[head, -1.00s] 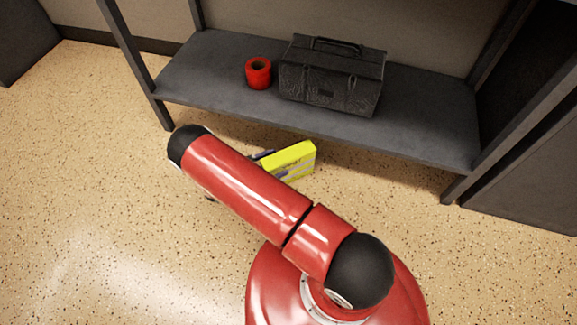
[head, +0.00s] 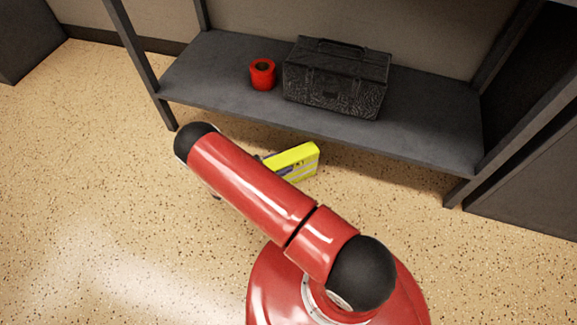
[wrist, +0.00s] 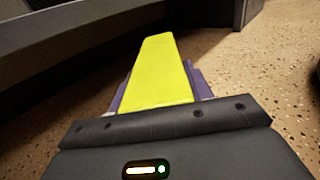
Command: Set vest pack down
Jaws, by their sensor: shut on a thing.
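The vest pack (head: 303,161) is a bright yellow box with pale stripes on its side. In the head view it shows just beyond my red arm, in front of the dark shelf; part of it is hidden behind the arm. In the wrist view the vest pack (wrist: 158,72) points away from my gripper (wrist: 160,92), with a purple finger along each side. My gripper is shut on it. In the head view the gripper is mostly hidden by the arm. I cannot tell whether the pack touches the floor.
A dark shelf (head: 215,93) stands behind the pack. On it are a red roll (head: 262,75) and a black toolbox (head: 336,80). A dark cabinet (head: 527,165) is at the right. The speckled floor (head: 90,180) at the left is clear.

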